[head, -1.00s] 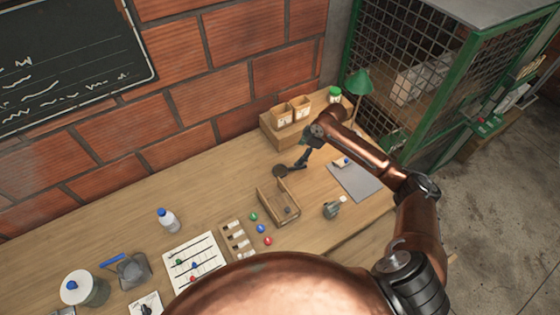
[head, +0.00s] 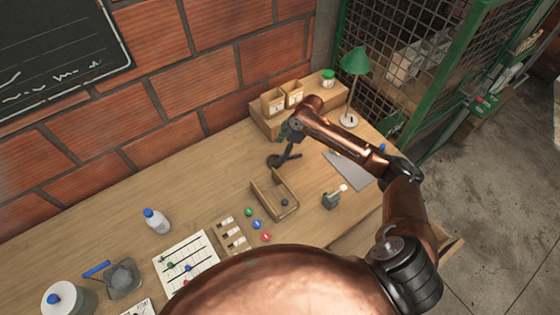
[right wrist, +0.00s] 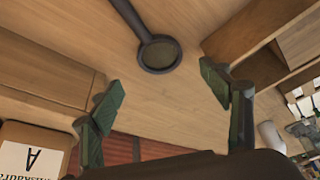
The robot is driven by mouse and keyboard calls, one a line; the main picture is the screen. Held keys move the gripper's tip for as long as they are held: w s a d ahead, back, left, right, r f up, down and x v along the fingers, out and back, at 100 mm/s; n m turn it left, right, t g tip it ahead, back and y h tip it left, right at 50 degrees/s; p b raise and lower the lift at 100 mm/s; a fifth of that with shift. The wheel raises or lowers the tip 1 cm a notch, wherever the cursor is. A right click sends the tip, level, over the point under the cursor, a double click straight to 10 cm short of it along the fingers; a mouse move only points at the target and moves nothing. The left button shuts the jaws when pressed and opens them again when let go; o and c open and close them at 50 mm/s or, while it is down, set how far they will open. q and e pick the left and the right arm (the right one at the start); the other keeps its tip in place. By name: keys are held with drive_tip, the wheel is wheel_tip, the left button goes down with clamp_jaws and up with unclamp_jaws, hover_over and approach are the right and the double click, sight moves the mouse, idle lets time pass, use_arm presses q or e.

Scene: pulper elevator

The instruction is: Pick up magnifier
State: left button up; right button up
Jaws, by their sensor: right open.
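The magnifier (head: 274,161) is dark, with a round lens and a straight handle, and lies on the wooden bench below my right gripper. My right gripper (head: 288,145) is partly hidden by its own arm in the head view. In the right wrist view the magnifier (right wrist: 158,53) lies flat with its lens beyond the gap between the two fingers and its handle running toward the top edge. The right gripper (right wrist: 162,95) is open, with nothing between its fingers. My left gripper is not in view.
A wooden tray (head: 262,203) stands close in front of the magnifier. Behind is a raised wooden shelf (head: 262,120) with small boxes (head: 273,101). A green lamp (head: 355,60) stands right of them. A grey mat (head: 352,172) lies right. The bench's left middle is clear.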

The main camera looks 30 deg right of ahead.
sight(276, 160)
drive_tip(key=x, duration=0.4)
drive_tip(key=d+x, duration=0.1)
drive_tip(key=x, duration=0.1)
drive_tip(key=shift+s+a+f, duration=0.1)
drive_tip(key=shift+s+f, duration=0.1)
drive_tip(key=shift+f, duration=0.05)
drive_tip(key=shift+c, duration=0.3)
drive_tip(key=c, duration=1.2)
